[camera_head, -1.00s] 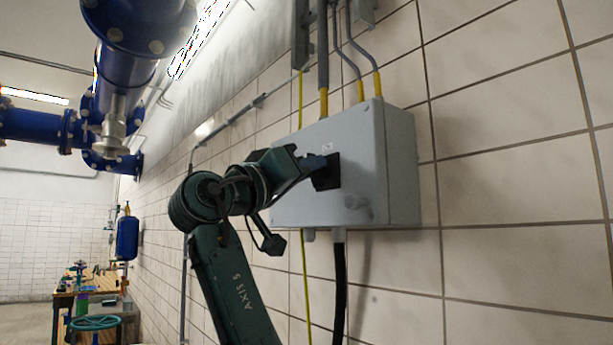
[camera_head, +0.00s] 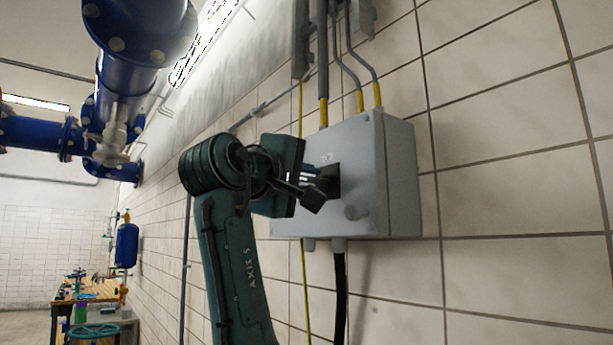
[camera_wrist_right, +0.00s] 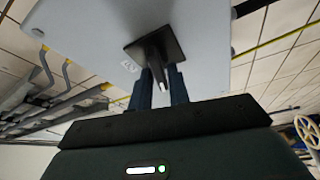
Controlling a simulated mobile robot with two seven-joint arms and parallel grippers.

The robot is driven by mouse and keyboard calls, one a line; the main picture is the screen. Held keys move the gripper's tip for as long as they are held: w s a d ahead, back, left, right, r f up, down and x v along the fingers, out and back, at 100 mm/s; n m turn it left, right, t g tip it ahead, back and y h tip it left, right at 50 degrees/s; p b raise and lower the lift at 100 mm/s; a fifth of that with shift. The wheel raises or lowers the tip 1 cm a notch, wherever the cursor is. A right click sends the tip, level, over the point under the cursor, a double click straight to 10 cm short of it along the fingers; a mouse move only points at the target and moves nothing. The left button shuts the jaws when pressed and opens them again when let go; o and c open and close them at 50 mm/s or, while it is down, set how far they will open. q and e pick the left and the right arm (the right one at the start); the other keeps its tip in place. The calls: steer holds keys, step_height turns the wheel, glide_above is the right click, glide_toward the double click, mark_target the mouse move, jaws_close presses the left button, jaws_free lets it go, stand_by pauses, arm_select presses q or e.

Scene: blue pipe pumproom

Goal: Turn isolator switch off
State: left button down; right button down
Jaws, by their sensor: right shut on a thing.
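The isolator switch is a grey box (camera_head: 400,180) on the tiled wall, with a dark square plate and handle on its front face. My right gripper (camera_head: 318,177) is at that plate in the head view, in front of the box. In the right wrist view the dark plate (camera_wrist_right: 173,44) and its grey handle (camera_wrist_right: 158,76) show between the two blue fingers of my right gripper (camera_wrist_right: 160,82). The fingers are shut on the handle. In the head view the gripper and wrist partly hide the handle. My left gripper is not in view.
Conduits with yellow ends (camera_head: 323,112) enter the box from above, and a black cable (camera_head: 340,290) leaves below. Blue pipes (camera_head: 130,35) hang at upper left. A workbench (camera_head: 95,290) stands far back at lower left. The wall right of the box is clear.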

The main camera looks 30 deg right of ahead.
steer(key=shift+n+y, duration=0.5)
steer(key=shift+n, duration=0.7)
steer(key=shift+p, duration=0.3)
steer(key=c, duration=1.5)
jaws_free()
steer(key=b+v, duration=0.3)
steer(key=v, duration=1)
steer(key=shift+a, duration=0.15)
